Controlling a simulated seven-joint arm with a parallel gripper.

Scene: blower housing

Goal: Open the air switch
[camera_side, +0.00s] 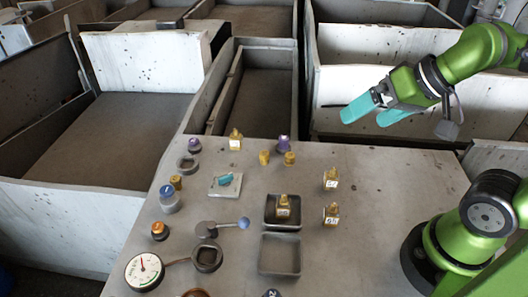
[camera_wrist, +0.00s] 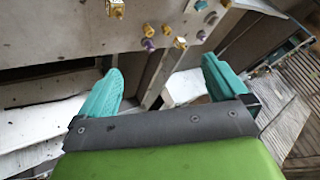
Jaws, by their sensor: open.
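The air switch is not labelled. One candidate is a white square plate (camera_side: 218,190) on the table's left half, with a small teal toggle (camera_side: 225,180) on it. The plate's edge and toggle seem to show at the top of the wrist view (camera_wrist: 200,5). Another candidate is a grey lever with a blue knob (camera_side: 243,223), lying roughly level just in front of the plate. My gripper (camera_side: 364,117) is open and empty, raised at the back right, well away from both. Its two teal fingers are spread apart in the wrist view (camera_wrist: 163,80).
The grey table (camera_side: 350,270) carries a pressure gauge (camera_side: 144,271), two square trays (camera_side: 280,254), and several brass pieces with white tags (camera_side: 331,214). A purple knob (camera_side: 283,143) stands at the back edge. Large grey bins (camera_side: 140,60) lie behind. The table's right part is mostly clear.

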